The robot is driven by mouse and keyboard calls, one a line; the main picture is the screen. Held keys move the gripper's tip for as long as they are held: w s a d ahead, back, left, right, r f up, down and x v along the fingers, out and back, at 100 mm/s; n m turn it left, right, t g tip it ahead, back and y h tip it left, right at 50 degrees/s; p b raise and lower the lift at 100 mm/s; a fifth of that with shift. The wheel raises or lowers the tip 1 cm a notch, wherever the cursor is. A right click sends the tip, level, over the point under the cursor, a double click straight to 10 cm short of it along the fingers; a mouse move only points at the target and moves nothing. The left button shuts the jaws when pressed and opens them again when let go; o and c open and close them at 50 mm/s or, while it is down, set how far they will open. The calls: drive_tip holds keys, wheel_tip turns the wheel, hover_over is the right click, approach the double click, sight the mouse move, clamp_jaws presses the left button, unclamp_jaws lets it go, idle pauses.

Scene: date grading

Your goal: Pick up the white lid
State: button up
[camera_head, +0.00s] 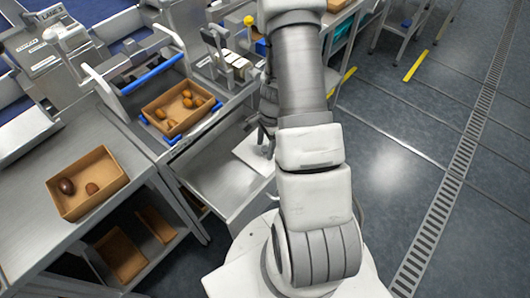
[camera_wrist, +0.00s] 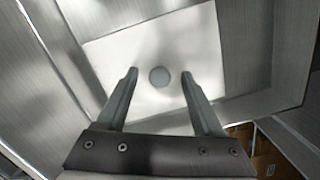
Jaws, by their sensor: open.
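The white lid (camera_wrist: 195,45) is a flat pale panel with a round grey knob (camera_wrist: 160,76) in its middle, seen in the wrist view. I cannot tell how far above the lid the fingertips are. In the head view my gripper (camera_head: 266,140) is partly hidden by my arm, which also covers the lid's right side.
A cardboard box (camera_head: 179,126) with several brown dates stands in a blue-handled frame left of the lid. Another box (camera_head: 64,207) with two dark dates sits on the left table. Metal side walls (camera_wrist: 262,104) rise around the lid. Open floor lies to the right.

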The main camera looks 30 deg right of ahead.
clamp_jaws()
idle(0.3)
